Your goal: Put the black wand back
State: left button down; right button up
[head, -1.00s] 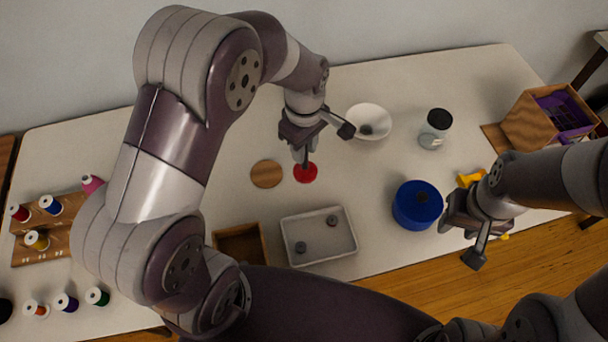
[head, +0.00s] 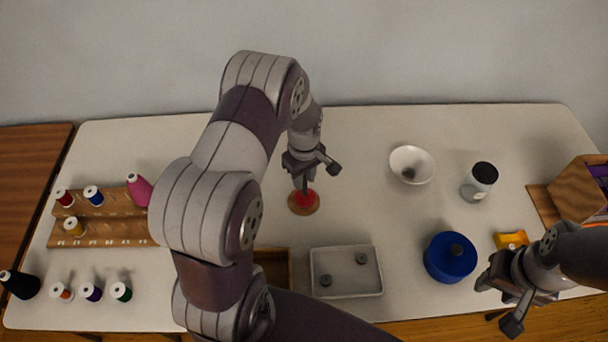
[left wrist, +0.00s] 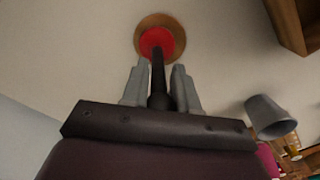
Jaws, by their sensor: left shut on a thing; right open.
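The black wand (left wrist: 158,78) is an upright black rod with a flat red disc (left wrist: 157,41) at its lower end. My left gripper (left wrist: 159,85) is shut on the rod, and the red end also shows in the head view (head: 302,198). The red disc overlaps a round wooden disc (left wrist: 178,28), which shows as a rim around it in the head view (head: 311,211). I cannot tell whether the two touch. My right gripper (head: 498,304) is open and empty near the table's front right.
A grey tray (head: 347,294) holds two small dark pieces, beside a wooden box (head: 275,266). A white bowl (head: 412,164), a jar (head: 480,182) and a blue round container (head: 450,258) stand to the right. A spool rack (head: 110,228) stands left. The back middle is clear.

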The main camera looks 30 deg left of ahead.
pick_arm(q)
jog(key=c, duration=0.9)
grip_release()
jog(key=shift+o, duration=0.2)
notch_tip(320, 180, up, 11)
jog(key=shift+d+r+b, duration=0.1)
jog(key=shift+r+b, duration=0.05)
jog(key=shift+b, duration=0.2)
jog(key=shift+s+d+r, duration=0.1)
jog(key=shift+r, duration=0.3)
jog(key=s+d+r+m+t, duration=0.1)
jog(key=s+d+m, duration=0.6)
jog(key=s+m, duration=0.6)
jog(key=shift+s+d+r, duration=0.15)
jog(key=shift+d, duration=0.25)
